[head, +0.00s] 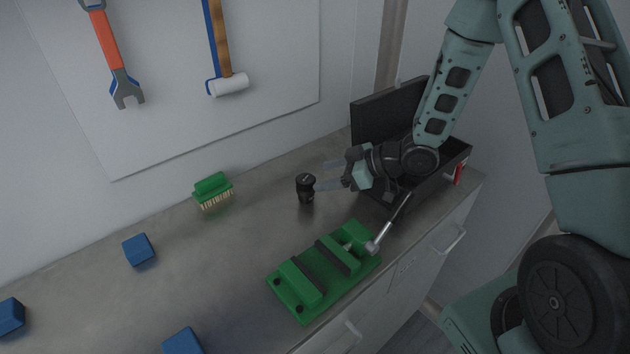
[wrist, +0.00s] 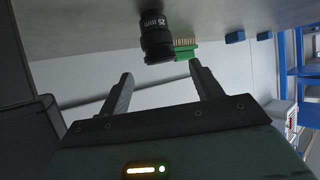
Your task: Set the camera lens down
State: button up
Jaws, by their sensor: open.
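The black camera lens (head: 306,188) stands upright on the grey worktop, left of my gripper in the head view. It also shows in the wrist view (wrist: 156,38), upside down there, ahead of the fingers and between their lines. My gripper (head: 325,176) is open, its two fingers spread and pointing at the lens. In the wrist view my gripper (wrist: 160,80) has nothing between its fingers. A small gap shows between the fingertips and the lens there. In the head view one fingertip looks close to the lens; whether it touches, I cannot tell.
A green vise (head: 325,270) lies in front of the lens, near the worktop's front edge. A black open box (head: 440,178) stands behind my gripper. A green brush (head: 212,190) and several blue blocks (head: 139,250) lie to the left. The worktop (head: 225,265) between them is clear.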

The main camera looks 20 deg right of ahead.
jog(key=v, duration=0.7)
jog(key=shift+b, duration=0.35)
